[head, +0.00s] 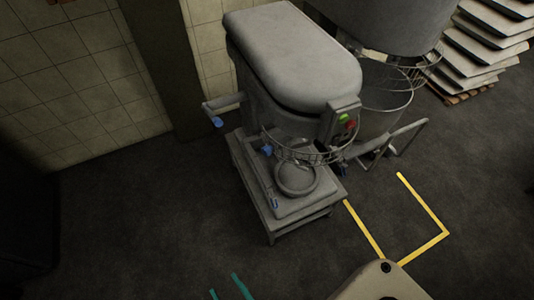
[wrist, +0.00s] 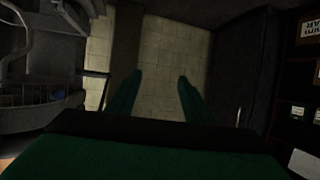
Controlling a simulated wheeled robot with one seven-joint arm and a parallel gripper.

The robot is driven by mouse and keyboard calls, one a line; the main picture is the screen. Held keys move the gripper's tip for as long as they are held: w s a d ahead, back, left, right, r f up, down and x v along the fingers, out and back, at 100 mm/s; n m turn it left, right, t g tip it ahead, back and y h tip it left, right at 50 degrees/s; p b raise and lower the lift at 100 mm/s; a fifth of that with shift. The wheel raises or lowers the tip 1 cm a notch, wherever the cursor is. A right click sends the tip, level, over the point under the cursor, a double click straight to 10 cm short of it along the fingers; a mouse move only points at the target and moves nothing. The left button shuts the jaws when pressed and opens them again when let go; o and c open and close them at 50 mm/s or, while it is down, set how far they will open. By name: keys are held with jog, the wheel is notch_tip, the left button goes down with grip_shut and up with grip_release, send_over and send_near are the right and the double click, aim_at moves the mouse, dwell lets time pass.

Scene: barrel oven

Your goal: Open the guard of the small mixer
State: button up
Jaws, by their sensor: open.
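The small mixer (head: 290,60) is grey with a rounded head and stands on a low stand. Its wire guard (head: 305,156) curves around the front below the head, above the bowl (head: 296,181), and looks closed. A green and a red button sit on the mixer's front. My gripper (head: 228,287) shows only as two green fingertips at the bottom edge, in front of the mixer and apart from it. In the wrist view my gripper (wrist: 159,77) is open, with nothing between its fingers. Dark machine parts with a wire cage (wrist: 35,97) show at the left there.
A larger mixer (head: 385,25) with its own wire guard stands behind to the right. Stacked trays (head: 490,45) are at the far right. Yellow floor tape (head: 425,240) marks open floor. A tiled wall (head: 70,85) is at the left. Shelves with boxes (wrist: 305,110) stand at the right in the wrist view.

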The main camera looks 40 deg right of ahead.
jog(key=w+d+f+g+h, duration=0.1)
jog(key=w+f, duration=0.4)
jog(key=f, duration=0.1)
jog(key=m+g+h, duration=1.1)
jog(key=m+h, duration=0.6)
jog(key=m, duration=0.2)
send_near(264, 153)
jog(key=d, duration=0.9)
jog(key=shift+w+r, duration=0.1)
jog(key=shift+w, duration=0.25)
